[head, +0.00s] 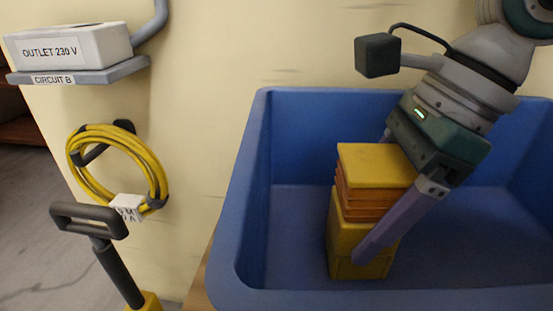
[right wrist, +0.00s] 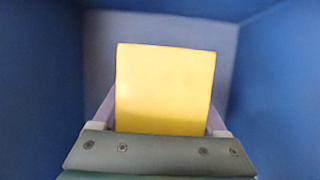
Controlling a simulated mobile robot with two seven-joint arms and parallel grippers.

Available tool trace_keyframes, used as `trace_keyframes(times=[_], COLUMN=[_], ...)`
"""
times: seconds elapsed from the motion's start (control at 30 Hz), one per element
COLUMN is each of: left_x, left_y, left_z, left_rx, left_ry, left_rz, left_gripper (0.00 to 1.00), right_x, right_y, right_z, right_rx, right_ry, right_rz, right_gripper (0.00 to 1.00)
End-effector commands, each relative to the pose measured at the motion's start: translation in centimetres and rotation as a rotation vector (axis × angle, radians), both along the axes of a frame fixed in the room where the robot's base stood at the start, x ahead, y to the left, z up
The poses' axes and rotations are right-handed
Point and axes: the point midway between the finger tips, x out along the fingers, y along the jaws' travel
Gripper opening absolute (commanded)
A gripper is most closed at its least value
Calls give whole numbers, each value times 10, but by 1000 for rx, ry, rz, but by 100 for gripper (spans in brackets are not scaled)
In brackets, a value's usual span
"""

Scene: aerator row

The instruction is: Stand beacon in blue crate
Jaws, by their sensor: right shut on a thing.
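The beacon (head: 365,208) is a yellow block with an orange ribbed band below its top. It is upright inside the blue crate (head: 248,190). My right gripper (head: 372,200) comes from the upper right and is shut on the beacon, one purple finger crossing its near right side. In the right wrist view the beacon's yellow top (right wrist: 165,88) lies between the two fingers, with blue crate walls around it. The beacon's base looks close to the crate floor; I cannot tell whether it touches. My left gripper is not in view.
An outlet box (head: 75,45) sits on a shelf labelled CIRCUIT B. A coiled yellow cable (head: 152,165) hangs on the wall. A dark handle (head: 90,217) stands left of the crate. The crate floor left of the beacon is clear.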

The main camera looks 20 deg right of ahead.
Motion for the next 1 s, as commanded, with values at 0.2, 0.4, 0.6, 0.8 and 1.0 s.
trace_keyframes(times=[0.2, 0.4, 0.6, 0.8, 1.0], left_x=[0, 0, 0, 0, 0], left_y=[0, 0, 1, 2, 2], left_z=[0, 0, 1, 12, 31], left_rx=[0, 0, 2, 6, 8], left_ry=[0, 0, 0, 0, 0], left_rz=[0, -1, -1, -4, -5], left_gripper=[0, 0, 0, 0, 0], right_x=[-1, -1, -1, -3, -11], right_y=[-1, 0, -1, -8, -24], right_z=[0, 0, 1, 22, 65], right_rx=[-2, -2, -2, -5, -6], right_ry=[2, 2, 2, 2, 1], right_rz=[-1, 0, 0, -1, -1], right_gripper=[80, 100, 100, 100, 100])
